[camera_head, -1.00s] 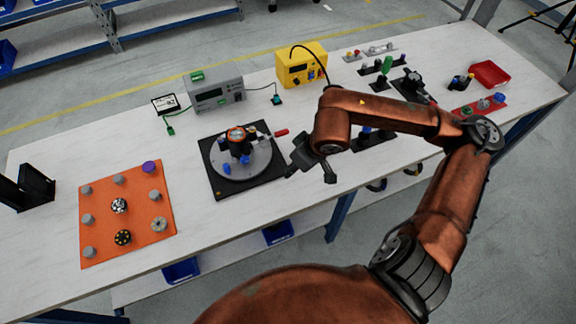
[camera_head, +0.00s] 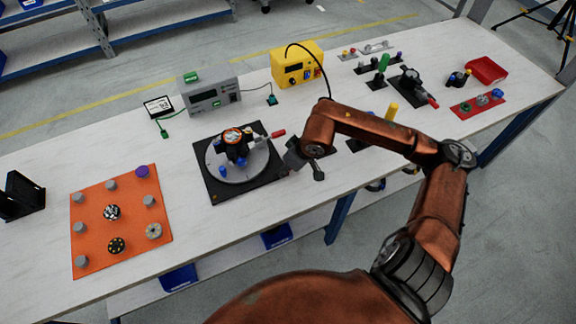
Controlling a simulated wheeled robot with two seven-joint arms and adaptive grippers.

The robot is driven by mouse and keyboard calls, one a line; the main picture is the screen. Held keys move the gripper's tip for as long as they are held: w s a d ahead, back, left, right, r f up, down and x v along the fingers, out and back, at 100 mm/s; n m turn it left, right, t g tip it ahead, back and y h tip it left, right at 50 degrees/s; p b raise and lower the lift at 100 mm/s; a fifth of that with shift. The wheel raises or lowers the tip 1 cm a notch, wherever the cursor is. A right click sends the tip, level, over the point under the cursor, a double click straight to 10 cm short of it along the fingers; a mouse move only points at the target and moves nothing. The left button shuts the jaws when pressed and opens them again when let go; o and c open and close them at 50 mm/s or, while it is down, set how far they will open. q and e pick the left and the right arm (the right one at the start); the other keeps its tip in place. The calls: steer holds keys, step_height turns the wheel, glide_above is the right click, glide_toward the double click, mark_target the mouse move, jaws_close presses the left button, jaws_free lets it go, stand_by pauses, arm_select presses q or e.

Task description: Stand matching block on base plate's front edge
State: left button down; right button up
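A black square base plate (camera_head: 213,190) lies mid-table and carries a grey round disc (camera_head: 236,175). A red-handled lever (camera_head: 276,134) points right. I cannot tell which piece is the matching block. My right gripper (camera_head: 305,170) is just right of the plate's right edge, low over the table, its fingers apart and nothing visible between them. Whether it touches the plate is unclear. My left gripper is out of view.
An orange mat (camera_head: 92,213) with several small knobs lies at left, a black bracket (camera_head: 22,196) beyond it. A grey meter (camera_head: 210,97) and yellow box (camera_head: 297,62) stand behind. A red bin (camera_head: 487,70) and several fixtures are at right, partly behind my arm.

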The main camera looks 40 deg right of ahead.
steer(key=o, duration=0.4)
steer(key=shift+f, duration=0.15)
steer(key=o, duration=0.5)
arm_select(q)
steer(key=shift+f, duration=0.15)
arm_select(e)
steer(key=shift+r, duration=0.6)
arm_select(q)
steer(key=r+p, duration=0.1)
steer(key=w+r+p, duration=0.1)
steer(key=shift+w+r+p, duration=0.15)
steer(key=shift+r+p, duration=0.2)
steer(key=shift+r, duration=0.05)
arm_select(e)
steer(key=v, duration=1.1)
steer(key=shift+s+r, duration=0.1)
steer(key=shift+s, duration=0.1)
